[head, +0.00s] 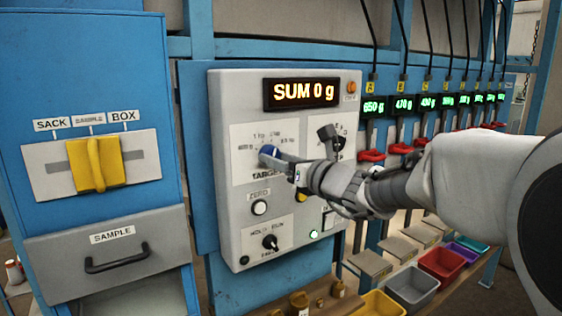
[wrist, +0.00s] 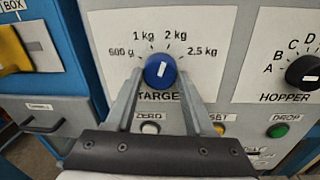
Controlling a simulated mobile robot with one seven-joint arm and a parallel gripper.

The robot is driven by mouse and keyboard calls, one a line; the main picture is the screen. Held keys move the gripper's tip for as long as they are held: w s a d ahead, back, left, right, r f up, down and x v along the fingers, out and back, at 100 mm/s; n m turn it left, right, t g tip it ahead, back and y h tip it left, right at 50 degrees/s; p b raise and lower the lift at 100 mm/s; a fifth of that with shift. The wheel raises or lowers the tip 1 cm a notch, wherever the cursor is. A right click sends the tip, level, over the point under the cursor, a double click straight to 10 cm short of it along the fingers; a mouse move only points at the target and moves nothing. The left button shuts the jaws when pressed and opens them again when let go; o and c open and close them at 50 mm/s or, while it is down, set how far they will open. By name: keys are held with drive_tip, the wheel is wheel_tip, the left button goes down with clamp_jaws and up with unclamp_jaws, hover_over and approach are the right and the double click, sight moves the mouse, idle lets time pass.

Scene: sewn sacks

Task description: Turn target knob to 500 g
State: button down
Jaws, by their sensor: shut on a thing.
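The blue target knob (wrist: 160,72) is on a pale plate marked TARGET, in the middle of the wrist view. Labels arc above it: a leftmost one reading like 500 g or 600 g, then 1 kg, 2 kg and 2.5 kg. The knob's white mark is nearly upright, tilted slightly right, toward the gap between 1 kg and 2 kg. My gripper (wrist: 159,82) is shut on the knob, one finger on each side. In the head view the knob (head: 267,151) is partly covered by my gripper (head: 272,157).
The black hopper knob (wrist: 303,72) is to the right. The white zero button (wrist: 150,128) and green drop button (wrist: 278,131) are below. A display (head: 301,94) reads SUM 0 g. A yellow handle (head: 95,163) stands out on the left cabinet.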

drive_tip(key=shift+n+h+b, duration=0.6)
drive_tip(key=shift+n+b, duration=6.8)
drive_tip(key=shift+b, duration=0.85)
drive_tip(key=shift+r, duration=0.15)
drive_tip(key=shift+c, duration=1.3)
unclamp_jaws()
drive_tip(key=shift+s, duration=0.1)
